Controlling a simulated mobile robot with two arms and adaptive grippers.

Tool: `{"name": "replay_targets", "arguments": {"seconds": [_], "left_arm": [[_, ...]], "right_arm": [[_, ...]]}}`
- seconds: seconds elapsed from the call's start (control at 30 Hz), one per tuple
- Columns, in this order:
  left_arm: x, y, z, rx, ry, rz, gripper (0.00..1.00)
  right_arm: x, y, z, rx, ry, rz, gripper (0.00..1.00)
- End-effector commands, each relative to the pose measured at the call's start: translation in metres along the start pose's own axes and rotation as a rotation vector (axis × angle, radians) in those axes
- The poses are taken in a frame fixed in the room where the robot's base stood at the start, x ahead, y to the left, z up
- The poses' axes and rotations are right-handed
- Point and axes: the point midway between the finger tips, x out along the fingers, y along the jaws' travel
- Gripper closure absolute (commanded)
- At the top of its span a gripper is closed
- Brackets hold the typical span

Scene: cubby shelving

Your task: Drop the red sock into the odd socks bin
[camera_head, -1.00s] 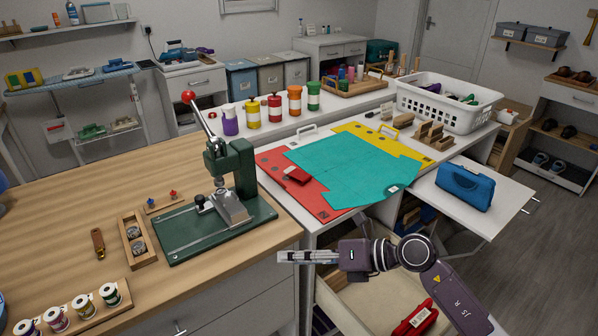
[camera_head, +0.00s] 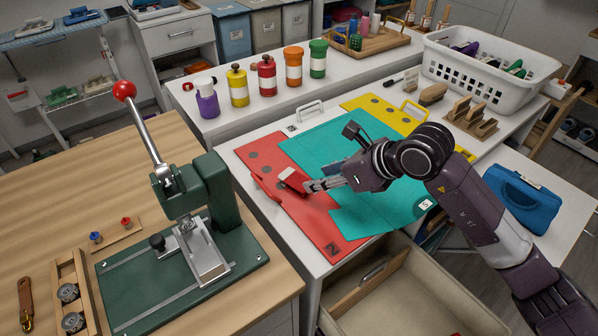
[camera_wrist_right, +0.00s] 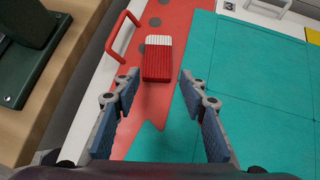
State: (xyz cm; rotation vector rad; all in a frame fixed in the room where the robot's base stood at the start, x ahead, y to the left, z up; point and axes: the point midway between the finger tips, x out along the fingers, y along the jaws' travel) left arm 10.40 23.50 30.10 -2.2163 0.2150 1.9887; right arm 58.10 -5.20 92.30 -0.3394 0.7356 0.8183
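The red sock (camera_head: 295,184), folded with a white cuff, lies on the red mat (camera_head: 327,232). In the right wrist view the sock (camera_wrist_right: 157,66) lies just ahead of the fingertips, between their lines, with a gap on both sides. My right gripper (camera_head: 312,186) is low over the mats beside the sock. It is open and empty in the right wrist view (camera_wrist_right: 160,82). My left gripper is out of view. A blue bin (camera_head: 231,36) and grey bins (camera_head: 277,32) stand at the back; I cannot read which is for odd socks.
A green lever press (camera_head: 215,190) stands on the wooden bench at left. A white basket (camera_head: 478,82) with dark items, colored bottles (camera_head: 267,76) and a blue case (camera_head: 523,197) stand around the mats. An open drawer (camera_head: 390,300) juts out below.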

Motion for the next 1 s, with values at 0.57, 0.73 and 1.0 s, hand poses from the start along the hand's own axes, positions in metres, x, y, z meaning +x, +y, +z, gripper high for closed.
{"name": "replay_targets", "arguments": {"seconds": [0.57,0.73,1.0], "left_arm": [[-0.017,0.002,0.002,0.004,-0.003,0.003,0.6],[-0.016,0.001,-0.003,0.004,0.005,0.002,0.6],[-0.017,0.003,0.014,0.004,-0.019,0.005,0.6]], "right_arm": [[0.066,0.002,0.001,0.001,0.001,0.001,0.61],[0.067,0.002,0.001,0.0,0.0,0.001,0.61],[0.066,0.002,0.001,0.0,0.0,0.001,0.86]]}}
